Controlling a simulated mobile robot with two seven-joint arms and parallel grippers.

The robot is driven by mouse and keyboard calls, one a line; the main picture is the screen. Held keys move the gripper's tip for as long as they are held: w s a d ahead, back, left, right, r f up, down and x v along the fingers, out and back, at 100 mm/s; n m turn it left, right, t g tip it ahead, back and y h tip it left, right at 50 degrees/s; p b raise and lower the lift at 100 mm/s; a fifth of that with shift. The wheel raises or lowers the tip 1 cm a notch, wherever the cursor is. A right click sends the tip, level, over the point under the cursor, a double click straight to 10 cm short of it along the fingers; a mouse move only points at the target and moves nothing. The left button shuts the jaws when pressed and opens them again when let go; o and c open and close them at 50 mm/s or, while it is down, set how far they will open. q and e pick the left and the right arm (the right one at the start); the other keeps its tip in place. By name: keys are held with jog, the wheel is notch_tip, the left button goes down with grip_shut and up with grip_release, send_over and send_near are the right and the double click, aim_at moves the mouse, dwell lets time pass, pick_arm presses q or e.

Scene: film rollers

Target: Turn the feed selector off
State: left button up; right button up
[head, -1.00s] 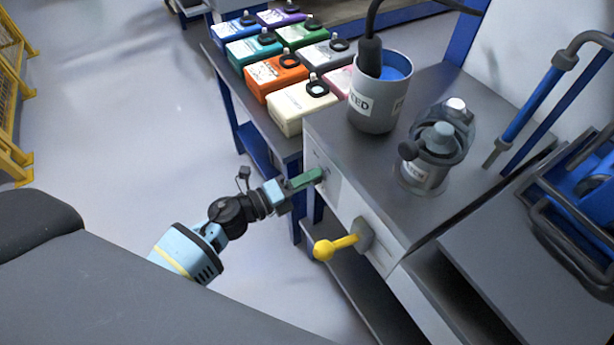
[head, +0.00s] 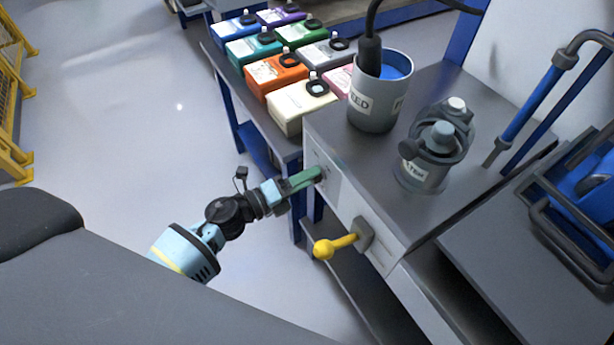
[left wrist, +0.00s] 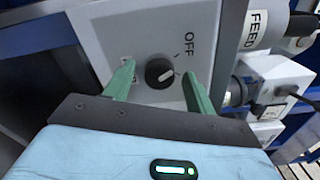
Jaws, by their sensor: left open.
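The feed selector is a round black knob (left wrist: 160,72) with a white pointer mark, on a pale panel in the left wrist view. The word OFF (left wrist: 188,42) is printed to its upper right. The white mark points to the right and slightly up, apart from the OFF word. My left gripper (left wrist: 160,82) is open, its green fingers on either side of the knob; I cannot tell whether they touch it. In the head view the left gripper (head: 310,178) is at the side panel of the grey bench cabinet (head: 337,198), where its fingers mostly hide the knob. My right gripper is out of view.
A yellow-knobbed lever (head: 324,249) sticks out from the cabinet to the right of my left gripper. A grey FEED pot (head: 372,118) and a lidded can (head: 424,174) stand on top. Several coloured boxes (head: 275,74) sit behind.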

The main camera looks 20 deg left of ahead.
pick_arm(q)
jog(key=v, duration=0.7)
jog(key=shift+a, duration=0.1)
